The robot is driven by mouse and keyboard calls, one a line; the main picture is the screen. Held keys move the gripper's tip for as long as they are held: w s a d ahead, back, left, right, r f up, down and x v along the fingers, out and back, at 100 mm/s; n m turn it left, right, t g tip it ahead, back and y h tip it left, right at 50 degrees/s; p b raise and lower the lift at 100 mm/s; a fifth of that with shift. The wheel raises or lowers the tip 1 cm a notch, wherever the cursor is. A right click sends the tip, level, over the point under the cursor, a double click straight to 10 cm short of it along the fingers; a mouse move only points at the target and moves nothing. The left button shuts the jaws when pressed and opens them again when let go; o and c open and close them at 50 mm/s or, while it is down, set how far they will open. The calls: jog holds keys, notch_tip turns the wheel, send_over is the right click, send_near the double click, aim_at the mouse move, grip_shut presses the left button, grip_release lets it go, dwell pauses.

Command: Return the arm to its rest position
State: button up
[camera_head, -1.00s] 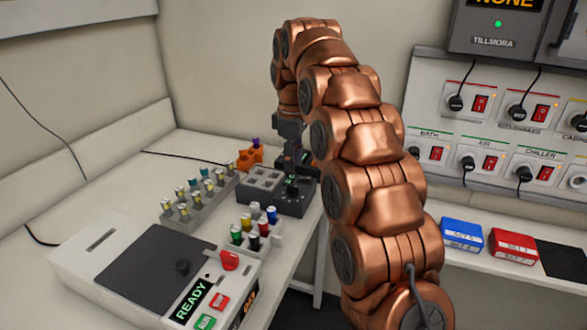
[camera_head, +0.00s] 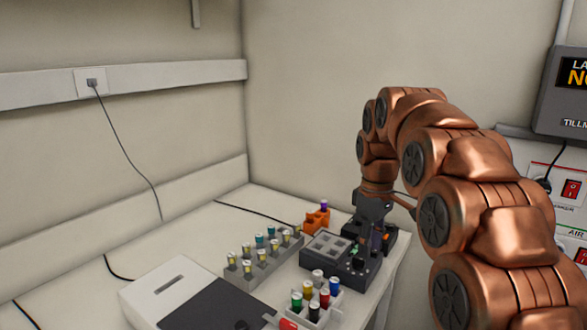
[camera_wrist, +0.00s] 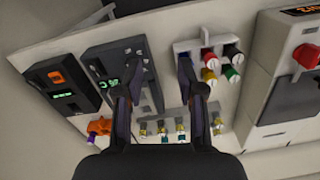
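My copper-coloured arm (camera_head: 470,190) arches over the right end of the bench in the head view, with its gripper (camera_head: 372,235) pointing down. The gripper hangs at the dark block device (camera_head: 322,250), and partly covers it and a second dark device behind. In the wrist view the two dark fingers of my gripper (camera_wrist: 160,65) are spread apart with nothing between them. The left finger overlaps the dark device (camera_wrist: 125,62). The right finger is close to the rack of coloured-cap vials (camera_wrist: 190,46). I cannot tell the exact height of the fingertips above the bench.
A grey rack of vials (camera_head: 262,268) and an orange holder (camera_head: 317,219) stand near the device. Coloured-cap vials (camera_head: 312,308) stand in front. A white machine with a dark lid (camera_head: 150,300) is at front left. A wall panel with switches (camera_head: 555,190) is at right.

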jog(key=s+f+m+p, duration=0.2)
jog(key=s+f+m, duration=0.2)
jog(key=s, duration=1.3)
jog(key=s+f+m+g+p, duration=0.1)
jog(key=s+f+m, duration=0.3)
jog(key=s, duration=1.4)
jog(key=shift+s+d+f+m+p, duration=0.25)
jog(key=shift+s+m+p, duration=0.1)
jog(key=shift+m+p, duration=0.1)
